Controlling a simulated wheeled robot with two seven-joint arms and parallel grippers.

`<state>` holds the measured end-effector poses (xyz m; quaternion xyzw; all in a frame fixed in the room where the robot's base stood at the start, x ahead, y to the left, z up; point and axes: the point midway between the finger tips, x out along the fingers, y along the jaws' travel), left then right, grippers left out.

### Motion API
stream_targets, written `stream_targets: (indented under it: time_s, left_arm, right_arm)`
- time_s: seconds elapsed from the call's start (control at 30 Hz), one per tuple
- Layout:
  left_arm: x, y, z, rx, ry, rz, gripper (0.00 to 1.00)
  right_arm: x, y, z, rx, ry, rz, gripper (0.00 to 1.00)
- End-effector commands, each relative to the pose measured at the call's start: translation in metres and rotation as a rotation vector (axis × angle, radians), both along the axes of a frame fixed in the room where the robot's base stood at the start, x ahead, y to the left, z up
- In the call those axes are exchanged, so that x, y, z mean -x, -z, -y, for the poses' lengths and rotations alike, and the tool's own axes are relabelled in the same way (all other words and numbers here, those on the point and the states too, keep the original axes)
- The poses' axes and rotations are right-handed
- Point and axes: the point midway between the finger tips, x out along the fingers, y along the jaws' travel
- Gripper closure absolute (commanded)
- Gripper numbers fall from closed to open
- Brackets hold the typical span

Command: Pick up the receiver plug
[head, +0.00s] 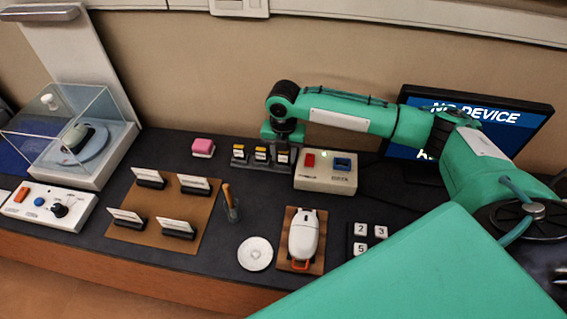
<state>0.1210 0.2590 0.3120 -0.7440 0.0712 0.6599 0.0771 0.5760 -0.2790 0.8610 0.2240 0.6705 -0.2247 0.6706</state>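My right gripper (283,140) points down over the right end of a small dark stand (262,168). The stand holds a row of small pieces with yellow and white faces (261,154); the gripper partly covers the rightmost one. Its fingers are too small and dark to tell whether they are open or touching that piece. No piece is clearly readable as the receiver plug. Just right is a beige box marked DATA (326,182), with a red block (309,160) and a blue socket (342,164) on top. My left gripper is not in view.
A monitor (480,118) reading "NO DEVICE" stands behind my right arm. A clear case (65,125) stands left.

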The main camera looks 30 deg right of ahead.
Motion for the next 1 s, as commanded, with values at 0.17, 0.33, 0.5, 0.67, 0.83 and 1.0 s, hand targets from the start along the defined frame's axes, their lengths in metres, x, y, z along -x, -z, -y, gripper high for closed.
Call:
stream_targets:
  time_s: [0.17, 0.33, 0.5, 0.67, 0.83, 1.0]
  left_arm:
    - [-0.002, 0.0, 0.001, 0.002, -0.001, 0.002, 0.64]
    - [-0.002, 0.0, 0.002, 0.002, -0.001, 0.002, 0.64]
    - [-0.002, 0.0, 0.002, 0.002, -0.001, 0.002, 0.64]
    - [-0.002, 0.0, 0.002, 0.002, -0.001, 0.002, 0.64]
    - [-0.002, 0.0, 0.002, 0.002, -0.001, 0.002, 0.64]
    - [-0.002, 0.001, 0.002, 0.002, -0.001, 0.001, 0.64]
  right_arm:
    - [0.0, 0.0, 0.0, 0.0, 0.0, 0.0, 0.62]
    - [0.0, 0.0, 0.0, 0.0, 0.0, 0.0, 0.78]
    - [0.0, 0.0, 0.0, 0.0, 0.0, 0.0, 0.95]
    - [0.0, 0.0, 0.0, 0.0, 0.0, 0.0, 0.95]
    - [-0.001, -0.006, 0.0, -0.001, 0.0, 0.002, 0.95]
    - [-0.001, -0.025, 0.0, -0.002, 0.0, 0.003, 0.95]
